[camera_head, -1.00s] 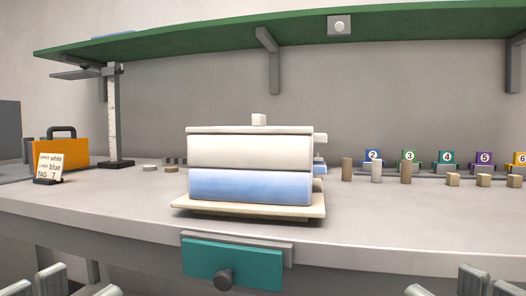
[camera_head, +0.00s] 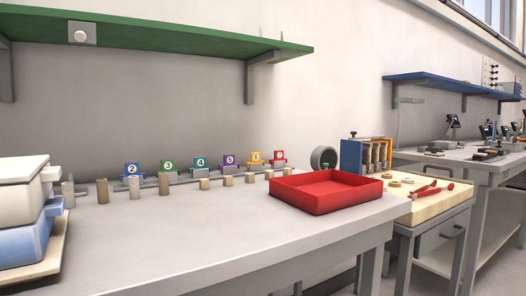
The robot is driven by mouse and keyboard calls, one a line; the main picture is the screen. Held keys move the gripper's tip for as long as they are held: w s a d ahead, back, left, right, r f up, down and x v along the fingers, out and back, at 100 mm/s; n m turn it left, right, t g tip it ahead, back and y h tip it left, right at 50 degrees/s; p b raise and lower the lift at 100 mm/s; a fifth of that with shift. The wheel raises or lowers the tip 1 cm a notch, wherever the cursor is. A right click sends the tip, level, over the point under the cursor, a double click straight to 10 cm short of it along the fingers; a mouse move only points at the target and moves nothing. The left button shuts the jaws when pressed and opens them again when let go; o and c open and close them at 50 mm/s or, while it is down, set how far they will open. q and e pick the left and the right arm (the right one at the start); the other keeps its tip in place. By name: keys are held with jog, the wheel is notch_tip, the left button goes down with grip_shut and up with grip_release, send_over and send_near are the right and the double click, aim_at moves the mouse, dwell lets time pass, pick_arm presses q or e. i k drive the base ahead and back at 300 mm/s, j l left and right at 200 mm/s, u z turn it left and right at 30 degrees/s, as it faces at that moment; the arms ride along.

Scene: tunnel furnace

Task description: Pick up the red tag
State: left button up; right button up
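The red tag (camera_head: 279,156), which bears what looks like a 7, stands upright in a grey holder at the right end of a row of numbered tags on the workbench. To its left are a yellow tag (camera_head: 256,158), a purple tag (camera_head: 230,160), a teal tag (camera_head: 201,163), a green tag (camera_head: 168,166) and a blue tag (camera_head: 132,169). Neither of my grippers is in view.
A red tray (camera_head: 318,204) lies in front and right of the red tag. Small wooden blocks (camera_head: 227,180) and taller cylinders (camera_head: 163,184) stand before the row. A white and blue box (camera_head: 22,232) is at left. The green shelf (camera_head: 150,36) hangs above.

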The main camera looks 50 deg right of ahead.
aim_at(278, 155)
jog(key=z, duration=1.4)
